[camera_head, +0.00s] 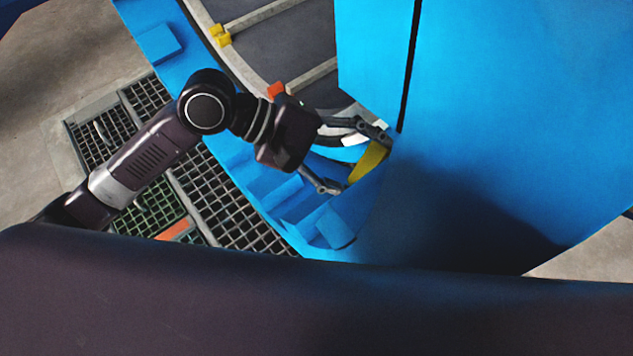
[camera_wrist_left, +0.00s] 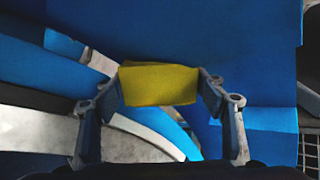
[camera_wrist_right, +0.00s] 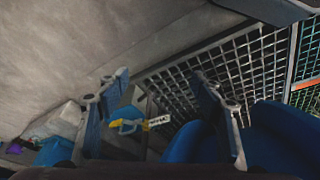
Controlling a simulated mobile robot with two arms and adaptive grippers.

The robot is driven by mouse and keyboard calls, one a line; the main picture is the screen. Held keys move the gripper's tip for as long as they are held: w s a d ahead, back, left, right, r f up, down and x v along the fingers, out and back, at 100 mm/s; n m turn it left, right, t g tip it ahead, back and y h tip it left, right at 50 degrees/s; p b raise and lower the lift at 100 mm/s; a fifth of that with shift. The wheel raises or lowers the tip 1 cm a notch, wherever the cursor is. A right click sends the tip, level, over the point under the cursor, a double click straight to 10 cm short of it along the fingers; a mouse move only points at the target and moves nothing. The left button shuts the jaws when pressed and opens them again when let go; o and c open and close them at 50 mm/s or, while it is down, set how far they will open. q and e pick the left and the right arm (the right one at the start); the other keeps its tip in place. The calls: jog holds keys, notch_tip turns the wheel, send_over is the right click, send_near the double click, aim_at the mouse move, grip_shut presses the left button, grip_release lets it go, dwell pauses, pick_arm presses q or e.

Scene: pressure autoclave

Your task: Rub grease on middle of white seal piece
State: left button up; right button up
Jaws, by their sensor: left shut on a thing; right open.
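My left gripper (camera_head: 355,160) is shut on a yellow pad-like piece (camera_head: 368,162), which also shows between the fingertips in the left wrist view (camera_wrist_left: 158,84). It holds the pad close to the blue autoclave wall, at the rim of the round opening. A short white piece (camera_head: 355,139), likely the white seal piece, shows on the rim just behind the fingers. It also shows in the left wrist view (camera_wrist_left: 100,62), left of the pad and partly hidden by a finger. I cannot tell whether the pad touches anything. My right gripper (camera_wrist_right: 165,88) is open and empty above the floor.
The large blue door (camera_head: 510,110) stands at the right. Orange (camera_head: 276,90) and yellow (camera_head: 221,35) blocks sit along the opening's rim. Floor grating (camera_head: 225,195) lies below left. The right wrist view shows a yellow-and-blue tool (camera_wrist_right: 130,124) and a blue container (camera_wrist_right: 55,151).

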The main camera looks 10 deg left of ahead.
pick_arm(q)
jog(key=w+a+f+n+t+h+b, duration=0.1)
jog(key=w+a+f+n+t+b, duration=0.25)
jog(key=f+t+b, duration=0.3)
jog(key=w+a+f+n+t+b, duration=0.3)
jog(key=a+f+n+t+b, duration=0.25)
jog(key=f, duration=0.25)
jog(key=shift+t, duration=0.4)
jog(key=shift+f+p+x, duration=0.1)
jog(key=shift+p+x, duration=0.65)
jog(key=shift+x, duration=0.9)
jog(key=shift+f+p+x, duration=0.15)
jog(key=shift+p+x, duration=0.55)
jog(key=shift+x, duration=0.9)
pick_arm(e)
jog(key=v, duration=0.8)
jog(key=shift+d+r, duration=0.3)
jog(key=shift+d, duration=0.1)
pick_arm(q)
jog(key=shift+w+d, duration=0.15)
jog(key=shift+w, duration=0.15)
pick_arm(e)
jog(key=shift+f, duration=0.25)
pick_arm(q)
jog(key=shift+w+d, duration=0.2)
pick_arm(e)
jog(key=shift+w+f, duration=0.2)
jog(key=shift+f, duration=0.2)
jog(key=shift+w, duration=0.1)
